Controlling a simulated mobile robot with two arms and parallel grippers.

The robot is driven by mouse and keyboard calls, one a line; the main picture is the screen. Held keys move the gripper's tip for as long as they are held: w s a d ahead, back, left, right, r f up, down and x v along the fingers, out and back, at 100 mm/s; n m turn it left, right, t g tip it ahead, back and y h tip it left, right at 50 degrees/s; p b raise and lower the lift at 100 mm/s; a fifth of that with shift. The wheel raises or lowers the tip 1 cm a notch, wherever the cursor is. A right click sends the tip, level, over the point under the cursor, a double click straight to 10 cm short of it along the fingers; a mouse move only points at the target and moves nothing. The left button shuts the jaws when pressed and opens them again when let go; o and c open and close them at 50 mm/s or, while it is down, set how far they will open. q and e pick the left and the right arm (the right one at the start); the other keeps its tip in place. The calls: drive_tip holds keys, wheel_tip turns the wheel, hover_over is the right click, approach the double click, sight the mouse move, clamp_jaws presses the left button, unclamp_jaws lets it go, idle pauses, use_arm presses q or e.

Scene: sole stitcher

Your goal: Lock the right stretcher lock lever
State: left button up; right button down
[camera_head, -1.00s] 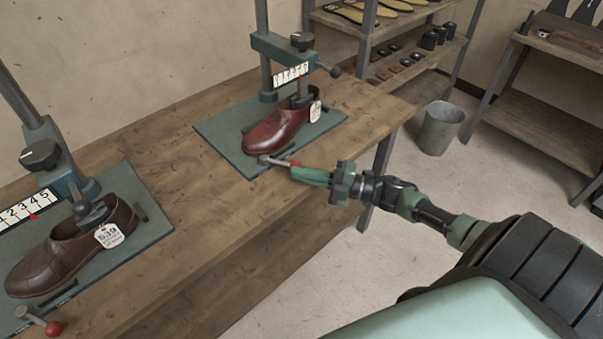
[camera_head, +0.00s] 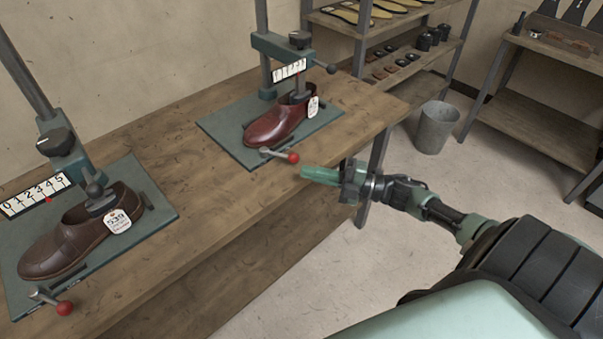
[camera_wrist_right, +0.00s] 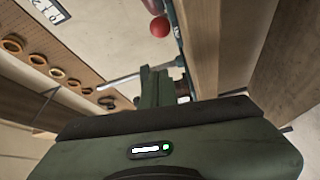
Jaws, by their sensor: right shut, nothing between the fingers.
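The right stretcher lock lever (camera_head: 279,155) is a short metal bar with a red ball knob (camera_head: 293,157). It sits at the front edge of the right stretcher's green base plate (camera_head: 225,137), its knob pointing right. A dark red shoe (camera_head: 272,124) with a white tag is on that stretcher. My right gripper (camera_head: 304,172) is shut and empty, just right of and in front of the knob, with a small gap. In the right wrist view a red knob (camera_wrist_right: 159,26) shows beyond the fingertips (camera_wrist_right: 155,72). My left gripper is not in view.
The left stretcher holds a brown shoe (camera_head: 75,240) and has its own red-knobbed lever (camera_head: 64,307). The wooden bench (camera_head: 205,225) is bare between the two base plates. A metal bucket (camera_head: 436,128) and shelves (camera_head: 530,115) stand beyond, right of the bench.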

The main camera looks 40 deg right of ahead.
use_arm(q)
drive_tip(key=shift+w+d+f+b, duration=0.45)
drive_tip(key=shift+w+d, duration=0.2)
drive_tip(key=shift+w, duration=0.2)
use_arm(e)
drive_tip(key=s+d+f, duration=0.1)
drive_tip(key=s+d, duration=0.1)
drive_tip(key=d, duration=0.3)
drive_tip(key=shift+s+d, duration=0.15)
drive_tip(key=shift+d, duration=0.25)
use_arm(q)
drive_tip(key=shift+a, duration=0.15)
use_arm(e)
drive_tip(key=shift+f, duration=0.1)
